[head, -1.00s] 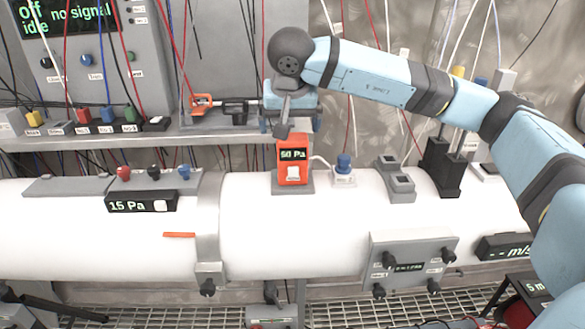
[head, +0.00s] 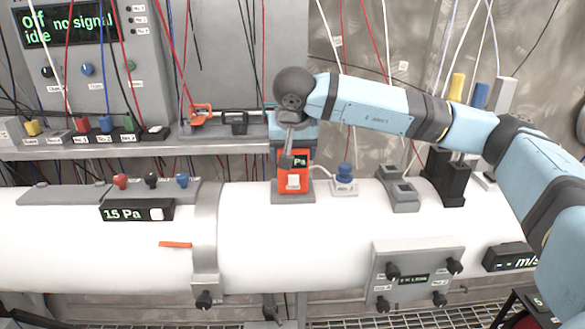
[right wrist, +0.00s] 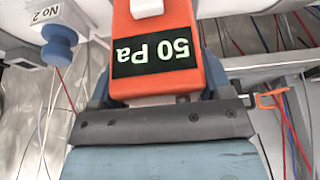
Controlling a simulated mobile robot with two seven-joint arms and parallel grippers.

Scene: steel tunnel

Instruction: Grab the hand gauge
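The hand gauge (head: 293,184) is an orange box with a dark display and a white button. It stands upright on a grey mount on top of the white pipe. My right gripper (head: 293,160) has come down over its top from above and hides part of the display. In the right wrist view the gauge (right wrist: 185,20) appears upside down, reading 50 Pa, with a blue-grey finger on each side. Its body hides the finger contact, so I cannot tell whether they grip it. My left gripper is not in view.
A blue-knobbed fitting (head: 345,178) stands close right of the gauge, with a grey block (head: 398,190) beyond. A steel shelf (head: 100,152) runs behind, with an orange clamp (head: 201,114). A 15 Pa display (head: 137,211) sits left on the white pipe (head: 110,245).

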